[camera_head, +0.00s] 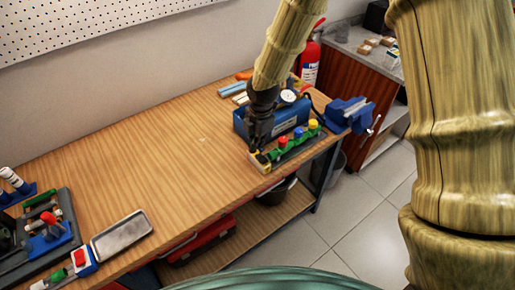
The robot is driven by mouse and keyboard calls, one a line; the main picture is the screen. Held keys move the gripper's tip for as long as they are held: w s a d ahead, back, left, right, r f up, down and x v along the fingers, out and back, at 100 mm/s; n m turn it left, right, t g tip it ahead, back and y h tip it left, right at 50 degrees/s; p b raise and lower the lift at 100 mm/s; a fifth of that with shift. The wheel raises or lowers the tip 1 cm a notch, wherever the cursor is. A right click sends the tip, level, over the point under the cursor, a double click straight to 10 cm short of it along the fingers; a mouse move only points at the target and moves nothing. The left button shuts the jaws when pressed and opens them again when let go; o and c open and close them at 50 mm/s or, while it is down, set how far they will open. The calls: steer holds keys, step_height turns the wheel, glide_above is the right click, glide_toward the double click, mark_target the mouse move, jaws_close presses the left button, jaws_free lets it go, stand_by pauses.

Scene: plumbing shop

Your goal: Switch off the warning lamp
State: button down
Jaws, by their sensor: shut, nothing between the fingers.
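My gripper (257,149) is shut and empty, pointing down at the right end of the workbench. Its fingertips are at or just above a small yellow box (262,166) with a dark top; I cannot tell whether they touch it. Beside the box is a green strip (294,140) with a red knob (283,140), a blue knob (298,131) and a yellow knob (312,124). I cannot make out for certain which thing is the warning lamp, or whether any lamp is lit.
A blue case (284,121) with a round gauge (288,96) stands behind the strip. A blue vise (349,113) is at the bench's right end. The bench middle (160,150) is clear.

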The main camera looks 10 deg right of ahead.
step_height(320, 180, up, 7)
steer(key=b, duration=0.2)
steer(key=shift+w+a, duration=0.15)
steer(key=shift+w, duration=0.2)
steer(key=s+f+m+g+y, duration=0.1)
steer(key=s+f+m, duration=0.45)
steer(key=f, duration=0.45)
steer(key=s+f+m, duration=0.4)
steer(key=s+f, duration=0.3)
steer(key=f, duration=0.3)
steer(key=s+d+f+m, duration=0.3)
steer(key=s+f+m, duration=0.15)
steer(key=s, duration=0.35)
steer(key=s+d+f+m+h, duration=0.1)
steer(key=s+d+f+m, duration=0.1)
steer(key=s+f+m, duration=0.45)
steer(key=s+d+f+m, duration=0.2)
steer(key=s+d+f, duration=0.15)
steer(key=s, duration=0.65)
step_height(320, 180, down, 7)
steer(key=b, duration=0.6)
steer(key=shift+h+b, duration=0.3)
steer(key=shift+b, duration=0.1)
steer(key=shift+s+m, duration=0.1)
steer(key=shift+m, duration=0.15)
